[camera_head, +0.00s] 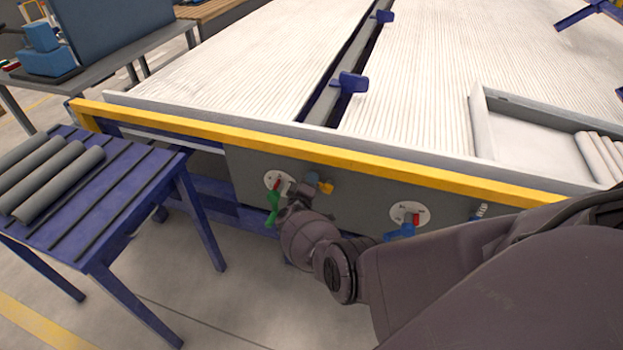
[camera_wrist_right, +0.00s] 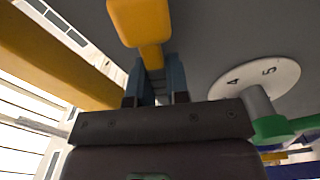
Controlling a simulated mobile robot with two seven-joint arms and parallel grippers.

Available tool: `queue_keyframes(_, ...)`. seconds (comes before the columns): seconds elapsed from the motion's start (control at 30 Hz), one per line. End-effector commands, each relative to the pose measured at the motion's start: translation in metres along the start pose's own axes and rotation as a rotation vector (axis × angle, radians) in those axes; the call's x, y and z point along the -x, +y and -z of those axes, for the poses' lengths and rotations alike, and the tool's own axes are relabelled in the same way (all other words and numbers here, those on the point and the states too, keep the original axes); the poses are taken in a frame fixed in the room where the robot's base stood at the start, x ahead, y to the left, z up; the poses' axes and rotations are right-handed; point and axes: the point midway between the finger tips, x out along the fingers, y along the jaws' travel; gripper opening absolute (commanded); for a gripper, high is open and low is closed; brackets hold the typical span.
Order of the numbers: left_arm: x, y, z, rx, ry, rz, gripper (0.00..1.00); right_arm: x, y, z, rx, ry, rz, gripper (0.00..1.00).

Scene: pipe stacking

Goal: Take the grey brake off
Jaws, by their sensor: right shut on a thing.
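A short lever with a yellow end (camera_head: 326,188) sticks out from the grey panel under the yellow rail. The lever's yellow knob (camera_wrist_right: 140,22) fills the top of the right wrist view, with a narrower stem behind it. My right gripper (camera_head: 312,183) is at this lever, and its blue fingers (camera_wrist_right: 155,82) are shut on the stem from both sides. The fingers hide part of the stem. No part that is clearly a grey brake shows apart from this lever. My left gripper is not in view.
A numbered white dial (camera_wrist_right: 262,78) with a green handle (camera_head: 272,208) is close beside my right gripper. Another dial (camera_head: 396,211) with a blue handle (camera_head: 401,231) is further right. The yellow rail (camera_head: 200,123) runs above. A blue table (camera_head: 125,205) with grey pipes (camera_head: 60,182) stands left.

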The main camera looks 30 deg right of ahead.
Motion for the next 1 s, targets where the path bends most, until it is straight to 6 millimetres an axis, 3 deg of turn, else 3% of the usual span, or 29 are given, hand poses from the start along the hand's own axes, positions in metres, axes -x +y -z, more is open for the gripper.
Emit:
queue_keyframes(0.33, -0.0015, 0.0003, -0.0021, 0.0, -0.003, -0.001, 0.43, 0.0006, -0.01, -0.0033, 0.157, -0.001, 0.003, 0.0)
queue_keyframes(0.9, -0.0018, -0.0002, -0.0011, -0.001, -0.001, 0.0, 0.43, 0.0002, -0.011, -0.0041, 0.195, 0.0, 0.001, 0.0)
queue_keyframes(0.93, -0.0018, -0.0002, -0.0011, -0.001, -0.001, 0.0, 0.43, 0.0002, -0.011, -0.0041, 0.195, 0.0, 0.001, 0.18)
queue_keyframes(1.0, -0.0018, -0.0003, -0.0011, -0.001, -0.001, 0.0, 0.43, 0.0002, -0.011, -0.0041, 0.195, 0.0, 0.001, 0.28)
